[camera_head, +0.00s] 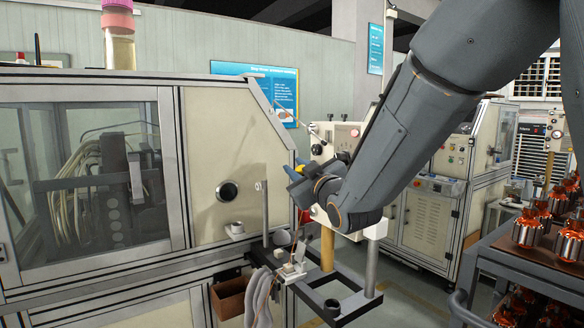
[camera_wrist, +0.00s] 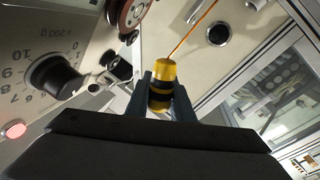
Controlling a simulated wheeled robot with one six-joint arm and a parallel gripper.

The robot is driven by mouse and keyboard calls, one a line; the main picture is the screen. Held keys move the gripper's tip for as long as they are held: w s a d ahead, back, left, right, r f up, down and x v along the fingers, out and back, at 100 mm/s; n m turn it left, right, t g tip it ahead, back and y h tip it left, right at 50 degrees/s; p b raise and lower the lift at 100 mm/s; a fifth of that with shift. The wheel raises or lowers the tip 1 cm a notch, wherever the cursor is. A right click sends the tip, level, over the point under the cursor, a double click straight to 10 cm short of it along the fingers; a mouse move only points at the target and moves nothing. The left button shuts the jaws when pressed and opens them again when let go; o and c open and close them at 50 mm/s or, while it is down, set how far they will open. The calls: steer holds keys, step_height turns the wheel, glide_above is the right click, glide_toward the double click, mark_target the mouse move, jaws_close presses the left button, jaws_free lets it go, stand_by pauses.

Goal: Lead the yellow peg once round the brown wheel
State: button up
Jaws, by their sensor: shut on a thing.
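The yellow peg (camera_wrist: 165,72) with black bands stands between the two dark blue fingers of my gripper (camera_wrist: 162,90) in the wrist view. The fingers are shut on it. A thin copper-coloured wire (camera_wrist: 195,30) runs from the peg up and to the right. The brown wheel (camera_wrist: 133,12) shows at the top, left of the peg and apart from it; its upper part is cut off by the frame. My wrist hides much there, and I cannot make out the wheel.
A black dial knob (camera_wrist: 55,75) on a numbered panel lies left of the peg in the wrist view. In the head view a machine cabinet (camera_head: 225,160) fills the left. A black bracket with posts (camera_head: 350,300) stands below my gripper. A rack with copper-wound armatures (camera_head: 528,230) stands right.

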steer(key=w+a+f+b, duration=0.2)
steer(key=w+f+b, duration=0.1)
steer(key=f+b, duration=0.2)
steer(key=shift+f+b, duration=0.35)
steer(key=shift+b, duration=0.4)
stand_by(0.5)
